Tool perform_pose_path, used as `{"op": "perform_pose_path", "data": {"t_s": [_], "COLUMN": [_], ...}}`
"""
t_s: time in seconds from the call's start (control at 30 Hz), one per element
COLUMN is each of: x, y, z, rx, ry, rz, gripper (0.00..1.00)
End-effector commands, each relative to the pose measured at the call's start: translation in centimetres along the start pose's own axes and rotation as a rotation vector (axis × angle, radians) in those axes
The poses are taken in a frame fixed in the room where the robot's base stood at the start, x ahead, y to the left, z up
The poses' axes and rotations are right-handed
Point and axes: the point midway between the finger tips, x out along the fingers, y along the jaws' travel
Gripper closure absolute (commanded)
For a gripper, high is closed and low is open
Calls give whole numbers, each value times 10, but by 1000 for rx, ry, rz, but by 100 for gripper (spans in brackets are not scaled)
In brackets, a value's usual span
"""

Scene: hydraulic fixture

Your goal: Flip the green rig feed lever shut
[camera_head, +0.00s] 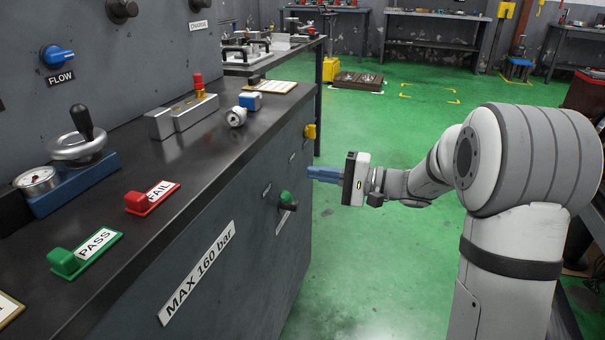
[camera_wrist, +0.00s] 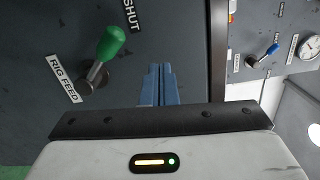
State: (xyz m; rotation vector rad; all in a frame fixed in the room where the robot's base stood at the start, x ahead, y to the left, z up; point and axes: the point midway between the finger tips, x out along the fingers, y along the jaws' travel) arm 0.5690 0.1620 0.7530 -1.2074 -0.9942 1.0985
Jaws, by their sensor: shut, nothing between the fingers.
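The green rig feed lever (camera_wrist: 112,42) is on the dark front panel, with its metal pivot (camera_wrist: 93,78) beside a RIG FEED label (camera_wrist: 64,80). In the wrist view its green handle points up and slightly right from the pivot, toward a partly cut-off SHUT label (camera_wrist: 131,15). In the head view the lever (camera_head: 286,198) shows on the bench's front face. My gripper (camera_wrist: 158,70) has its blue fingers shut and empty, to the right of the handle and apart from it. In the head view my gripper (camera_head: 310,173) is close to the panel, above and right of the lever.
A yellow fitting (camera_head: 310,131) sits on the front panel near its far end. A blue-handled valve (camera_wrist: 268,53) and a gauge (camera_wrist: 308,47) show on another panel. The bench top (camera_head: 190,165) holds several parts.

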Motion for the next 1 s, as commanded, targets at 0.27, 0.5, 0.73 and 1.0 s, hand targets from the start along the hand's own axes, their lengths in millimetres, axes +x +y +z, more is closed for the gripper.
{"op": "perform_pose_path", "data": {"t_s": [0.27, 0.5, 0.73, 1.0], "x": [-54, -68, -68, -60], "y": [-5, -4, -4, -34], "z": [1, 2, 2, 35], "rx": [0, -1, -2, 15], "ry": [4, 0, -1, -51], "rz": [-1, -1, -1, 118], "gripper": [100, 100, 100, 100]}}
